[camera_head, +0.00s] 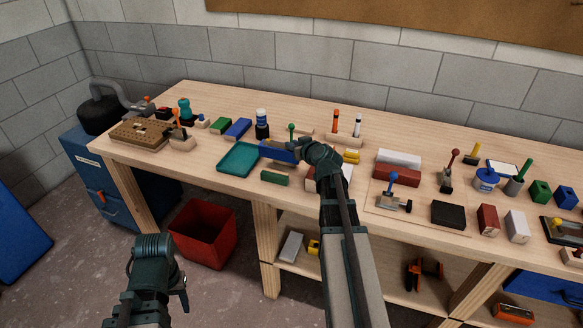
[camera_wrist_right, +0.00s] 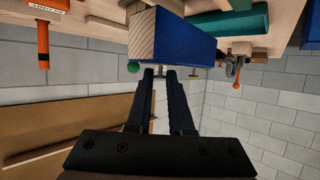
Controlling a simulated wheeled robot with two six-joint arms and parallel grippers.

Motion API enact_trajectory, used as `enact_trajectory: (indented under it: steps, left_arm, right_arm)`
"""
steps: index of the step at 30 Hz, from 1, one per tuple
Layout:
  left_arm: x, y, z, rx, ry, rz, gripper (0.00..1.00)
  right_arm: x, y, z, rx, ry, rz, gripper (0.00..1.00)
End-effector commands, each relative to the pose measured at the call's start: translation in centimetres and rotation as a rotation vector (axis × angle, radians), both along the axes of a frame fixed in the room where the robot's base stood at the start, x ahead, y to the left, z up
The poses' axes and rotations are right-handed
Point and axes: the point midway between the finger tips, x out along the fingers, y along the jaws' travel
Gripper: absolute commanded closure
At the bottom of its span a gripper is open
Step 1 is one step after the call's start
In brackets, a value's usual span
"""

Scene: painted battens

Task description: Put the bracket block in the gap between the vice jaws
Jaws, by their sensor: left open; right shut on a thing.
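My right gripper (camera_head: 306,154) reaches over the table and is shut on a blue painted block (camera_head: 279,152). The block is held near the teal tray, and the tray's right edge is close behind it. In the right wrist view the blue block (camera_wrist_right: 185,42) shows a bare wood end, with the fingertips (camera_wrist_right: 170,74) at its edge. I cannot tell whether the block touches the table. My left gripper (camera_head: 168,285) is open and empty, low in front of the table. A dark fixture with a yellow part (camera_head: 562,229) at the far right may be the vice; its gap is not clear.
The teal tray (camera_head: 229,171) and a dark green block (camera_head: 274,178) lie near the held block. A red bin (camera_head: 200,228) is on the floor.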

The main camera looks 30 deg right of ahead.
Motion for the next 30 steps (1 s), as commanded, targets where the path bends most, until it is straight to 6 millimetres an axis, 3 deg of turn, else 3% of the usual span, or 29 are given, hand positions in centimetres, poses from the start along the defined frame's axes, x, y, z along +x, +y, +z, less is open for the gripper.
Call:
enact_trajectory:
  steps: [1,3,11,21,30]
  left_arm:
    - [0.0,0.0,-1.7,0.0,0.0,0.0,0.5]
    - [0.0,0.0,-2.5,0.0,0.0,0.0,0.5]
    - [0.0,0.0,-2.8,0.0,0.0,0.0,0.5]
    - [0.0,0.0,-6.5,0.0,0.0,0.0,0.5]
    - [0.0,0.0,-6.3,0.0,0.0,0.0,0.5]
  right_arm:
    - [0.0,0.0,-1.7,0.001,-0.001,0.0,1.0]
    - [0.0,0.0,-2.5,0.001,-0.001,0.0,1.0]
    - [0.0,0.0,-2.8,0.001,-0.001,0.0,1.0]
    - [0.0,0.0,-6.5,0.001,-0.001,0.0,1.0]
    - [0.0,0.0,-6.3,0.0,-0.001,0.0,1.0]
